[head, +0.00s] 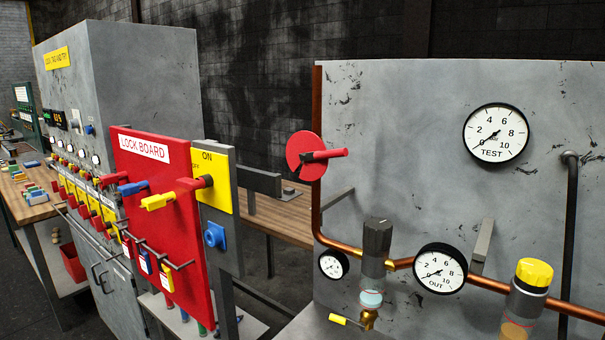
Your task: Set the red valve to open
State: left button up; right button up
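The red valve (301,158) is a red disc with a red bar handle that points to the right, nearly level. It sits near the upright copper pipe (317,110) at the left edge of the grey panel (400,120). I cannot read any open or closed marking on it. Neither of my grippers is in view.
The panel carries a TEST gauge (496,134), an OUT gauge (440,274), a black-topped unit (376,245) and a yellow-capped unit (533,275). A red lock board (170,215) with projecting pegs and a yellow ON/OFF switch plate (222,188) stand to the left.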

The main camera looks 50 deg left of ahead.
aim_at(316, 159)
jog(key=u, duration=0.4)
jog(key=k+u, duration=0.1)
jog(key=u, duration=0.7)
jog(key=k+j+u, duration=0.1)
jog(key=u, duration=0.3)
